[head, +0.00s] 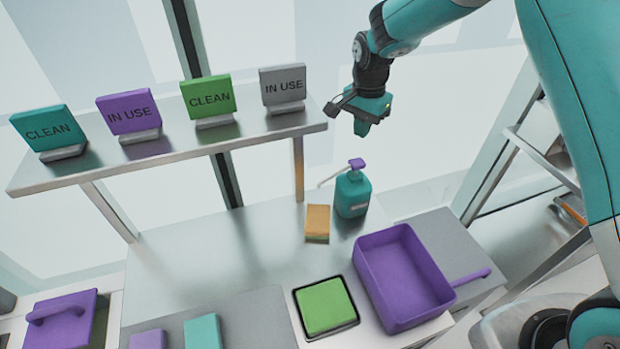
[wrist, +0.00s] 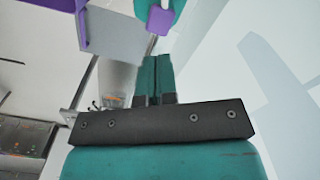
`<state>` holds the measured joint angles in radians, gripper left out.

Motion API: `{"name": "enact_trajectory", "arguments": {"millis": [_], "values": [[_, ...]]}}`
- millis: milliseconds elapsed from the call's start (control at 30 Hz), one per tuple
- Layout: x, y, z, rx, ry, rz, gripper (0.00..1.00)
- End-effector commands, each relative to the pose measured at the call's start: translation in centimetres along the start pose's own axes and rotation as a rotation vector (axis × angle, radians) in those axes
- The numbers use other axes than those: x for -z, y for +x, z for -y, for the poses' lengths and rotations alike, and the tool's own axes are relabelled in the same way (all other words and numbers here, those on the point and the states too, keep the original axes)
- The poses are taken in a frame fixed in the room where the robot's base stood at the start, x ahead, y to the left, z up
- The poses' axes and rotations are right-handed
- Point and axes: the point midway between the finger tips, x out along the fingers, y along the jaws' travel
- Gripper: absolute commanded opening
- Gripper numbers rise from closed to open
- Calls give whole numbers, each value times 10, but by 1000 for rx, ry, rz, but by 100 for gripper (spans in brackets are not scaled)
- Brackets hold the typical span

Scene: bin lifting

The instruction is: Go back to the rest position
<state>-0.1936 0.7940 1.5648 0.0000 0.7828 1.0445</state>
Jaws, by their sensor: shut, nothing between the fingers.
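My gripper (head: 363,127) hangs in the air at the upper middle of the head view, pointing down, to the right of the sign shelf. It is above and apart from the teal pump bottle (head: 352,195). In the wrist view my gripper (wrist: 157,62) has its two teal fingers together with nothing between them. The bottle's purple pump head shows at the top of the wrist view (wrist: 161,20).
A metal shelf (head: 170,149) with several CLEAN and IN USE signs stands left of my gripper. Below are a sponge (head: 317,223), a purple bin (head: 404,277) with a handle, and a green block (head: 325,305) in a tray. Open air surrounds my gripper.

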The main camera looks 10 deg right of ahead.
Motion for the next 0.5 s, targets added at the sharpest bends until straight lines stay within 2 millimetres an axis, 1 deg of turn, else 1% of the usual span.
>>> {"name": "enact_trajectory", "arguments": {"millis": [167, 267, 367, 400, 467, 500], "values": [[0, -2, -2, 2, -5, -1, 0], [0, -12, -13, 12, -47, -8, 0], [-3, -34, -43, 38, -153, -28, 0], [-5, -45, -60, 50, -216, -42, 0], [-12, -60, -90, 68, -317, -65, 0], [-17, -67, -108, 78, -381, -81, 0]]}}
